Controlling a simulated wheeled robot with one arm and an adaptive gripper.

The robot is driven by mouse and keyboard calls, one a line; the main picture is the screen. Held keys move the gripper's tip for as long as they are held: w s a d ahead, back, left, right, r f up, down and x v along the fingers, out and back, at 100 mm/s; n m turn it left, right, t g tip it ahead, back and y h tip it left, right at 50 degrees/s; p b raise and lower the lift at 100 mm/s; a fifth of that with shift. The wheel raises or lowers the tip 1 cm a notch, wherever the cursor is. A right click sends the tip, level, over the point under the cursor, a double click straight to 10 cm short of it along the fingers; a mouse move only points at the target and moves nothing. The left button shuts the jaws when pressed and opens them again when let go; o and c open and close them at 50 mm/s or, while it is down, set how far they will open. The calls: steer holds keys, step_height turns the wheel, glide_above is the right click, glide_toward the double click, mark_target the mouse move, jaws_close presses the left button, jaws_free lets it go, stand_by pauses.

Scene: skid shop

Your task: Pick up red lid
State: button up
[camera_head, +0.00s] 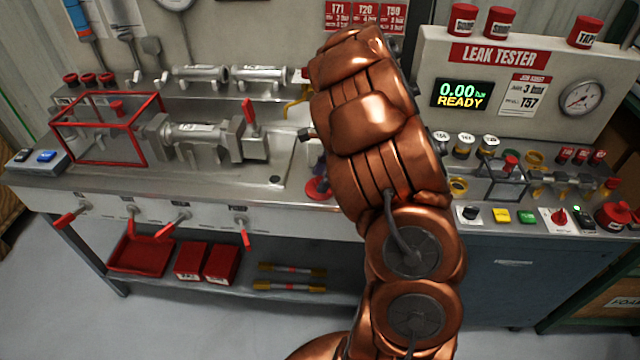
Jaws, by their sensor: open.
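I cannot tell for certain which red thing is the red lid. A round red piece (318,189) with a purple part by it lies on the bench just left of my arm, partly hidden by it. Small red caps (88,79) sit in a row at the back left. More red caps (582,155) stand at the right below the leak tester. A large red round piece (612,214) is at the far right. My copper arm rises through the middle of the view. My gripper does not show.
A metal bench (300,215) carries a fixture with a red frame guard (147,150) at left. The leak tester (540,80) stands at right, with red cups (498,22) on top. Red handles (165,229) jut from the bench front. A lower shelf (330,285) holds red boxes (221,263).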

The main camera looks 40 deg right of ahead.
steer(key=shift+w+a+f, duration=0.1)
steer(key=shift+a+f, duration=0.1)
steer(key=shift+f, duration=0.35)
steer(key=shift+c, duration=0.3)
steer(key=c, duration=1)
